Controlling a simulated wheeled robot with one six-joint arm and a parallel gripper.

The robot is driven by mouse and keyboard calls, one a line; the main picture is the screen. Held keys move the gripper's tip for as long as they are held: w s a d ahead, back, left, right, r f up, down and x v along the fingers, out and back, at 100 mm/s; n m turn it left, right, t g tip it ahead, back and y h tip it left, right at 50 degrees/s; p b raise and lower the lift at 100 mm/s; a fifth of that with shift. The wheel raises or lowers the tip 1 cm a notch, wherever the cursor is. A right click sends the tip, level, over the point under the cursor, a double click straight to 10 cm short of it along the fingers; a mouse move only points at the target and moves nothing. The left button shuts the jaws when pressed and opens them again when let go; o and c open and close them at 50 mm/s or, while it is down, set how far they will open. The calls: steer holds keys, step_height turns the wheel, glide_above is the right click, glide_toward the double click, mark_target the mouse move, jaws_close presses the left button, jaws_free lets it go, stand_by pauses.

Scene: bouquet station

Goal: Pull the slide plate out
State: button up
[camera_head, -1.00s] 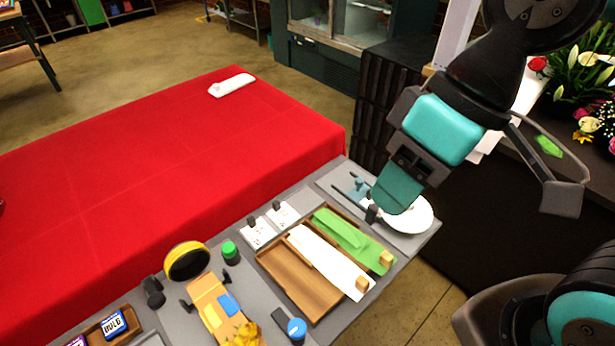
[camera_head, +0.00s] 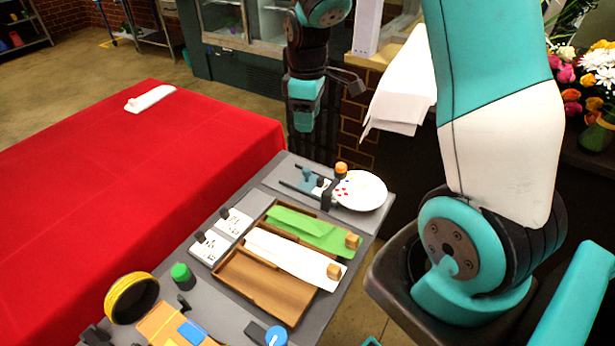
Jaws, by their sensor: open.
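I cannot tell for sure which part is the slide plate. A round white plate (camera_head: 361,191) with coloured dots lies on a grey panel at the bench's far right end. A small orange-topped post (camera_head: 341,169) and dark rods stand at its left edge. My gripper (camera_head: 328,100) is open and empty, apart from all of these, high behind the bench's far end.
A red-covered table (camera_head: 130,190) runs along the left. White switch panels (camera_head: 232,222), a green-capped item (camera_head: 181,273), a yellow roll (camera_head: 131,297) and a blue-topped knob (camera_head: 276,336) sit on the grey bench. White sheets (camera_head: 400,90) and flowers (camera_head: 598,70) are at right.

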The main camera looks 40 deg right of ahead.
mark_target(308, 169)
step_height(308, 169, down, 17)
steer(key=shift+p, duration=0.95)
jaws_close()
